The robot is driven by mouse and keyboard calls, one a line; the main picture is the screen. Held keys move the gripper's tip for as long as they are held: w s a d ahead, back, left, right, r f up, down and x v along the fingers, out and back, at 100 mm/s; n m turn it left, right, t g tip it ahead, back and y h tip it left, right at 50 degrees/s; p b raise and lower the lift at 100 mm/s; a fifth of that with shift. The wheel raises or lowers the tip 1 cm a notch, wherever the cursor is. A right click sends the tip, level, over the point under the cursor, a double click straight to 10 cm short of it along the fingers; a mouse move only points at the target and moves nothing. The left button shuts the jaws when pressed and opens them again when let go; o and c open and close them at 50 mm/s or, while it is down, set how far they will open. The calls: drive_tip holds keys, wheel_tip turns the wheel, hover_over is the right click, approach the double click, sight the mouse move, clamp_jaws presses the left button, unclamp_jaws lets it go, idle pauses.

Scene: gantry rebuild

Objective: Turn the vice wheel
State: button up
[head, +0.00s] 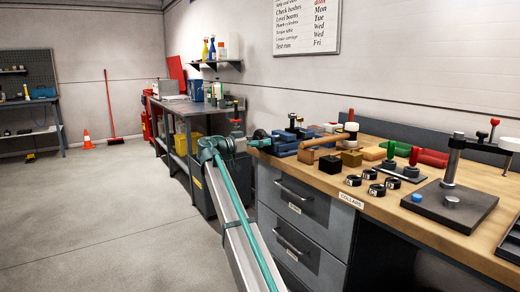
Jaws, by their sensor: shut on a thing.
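The blue vice (286,147) sits on the left end of the wooden workbench, its body low and near the bench's edge. My teal and grey arm reaches up from the bottom of the head view and bends toward it. My gripper (266,141) is at the vice's left end, small and dark in the picture. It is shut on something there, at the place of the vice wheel. The wheel itself is mostly hidden by my gripper and wrist, so its turn angle cannot be read.
Right of the vice, the workbench (395,212) holds a wooden mallet (322,141), a brass block (351,158), several black collars (354,180), red cylinders (433,158) and a press (452,197). Grey drawers (293,203) stand below. The floor at left (90,215) is clear.

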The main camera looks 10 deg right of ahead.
drive_tip(key=m+b, duration=0.2)
drive_tip(key=shift+f+m, duration=0.2)
drive_tip(key=shift+m, duration=0.1)
drive_tip(key=shift+r+m+b, duration=0.15)
drive_tip(key=shift+m+b, duration=1.2)
drive_tip(key=shift+m, duration=0.25)
drive_tip(key=o, duration=0.9)
drive_tip(key=shift+o, duration=0.2)
drive_tip(key=shift+r, duration=0.1)
drive_tip(key=v, duration=1.2)
